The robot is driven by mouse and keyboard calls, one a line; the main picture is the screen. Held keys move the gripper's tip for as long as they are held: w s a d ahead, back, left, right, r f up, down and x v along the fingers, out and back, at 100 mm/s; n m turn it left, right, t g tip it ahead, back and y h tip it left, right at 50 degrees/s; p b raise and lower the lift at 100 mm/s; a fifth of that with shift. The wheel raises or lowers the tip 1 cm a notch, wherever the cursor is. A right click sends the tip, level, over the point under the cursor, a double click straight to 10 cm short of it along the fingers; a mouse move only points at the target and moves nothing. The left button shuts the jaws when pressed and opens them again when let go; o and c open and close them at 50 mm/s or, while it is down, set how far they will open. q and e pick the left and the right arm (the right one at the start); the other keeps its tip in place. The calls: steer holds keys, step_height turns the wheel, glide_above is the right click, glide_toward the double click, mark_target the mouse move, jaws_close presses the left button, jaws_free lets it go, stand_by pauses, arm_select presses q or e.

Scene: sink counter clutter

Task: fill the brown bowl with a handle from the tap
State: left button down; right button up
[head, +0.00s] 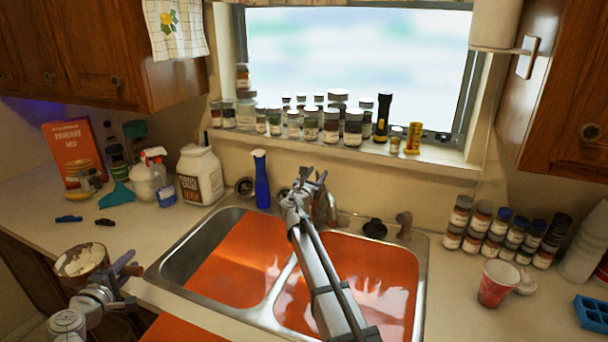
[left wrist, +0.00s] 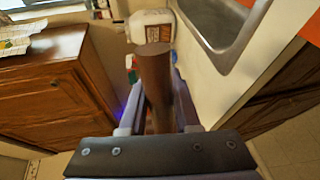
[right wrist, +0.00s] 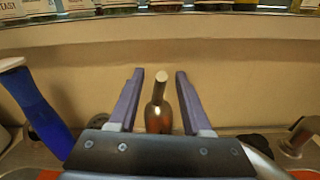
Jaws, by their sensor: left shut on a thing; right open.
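The brown bowl (head: 66,272) is at the left front corner of the counter, with a lumpy white patch inside that I cannot identify. My left gripper (head: 128,267) is beside it and shut on its brown handle, which stands between the fingers in the left wrist view (left wrist: 156,85). The metal tap (head: 325,205) is behind the sink. My right gripper (head: 308,186) is open at the tap. In the right wrist view the tap's brownish metal part (right wrist: 158,112) lies between the two spread fingers. No running water is visible.
The double steel sink (head: 190,250) has orange basins. A blue spray bottle (head: 261,180) stands behind it, left of the tap. A white jug (head: 200,175) and other bottles stand at the left back. A red cup (head: 497,284) and several spice jars (head: 500,235) are on the right.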

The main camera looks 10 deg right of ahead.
steer(key=shift+w+d, duration=0.1)
jaws_close()
stand_by(0.4)
stand_by(1.1)
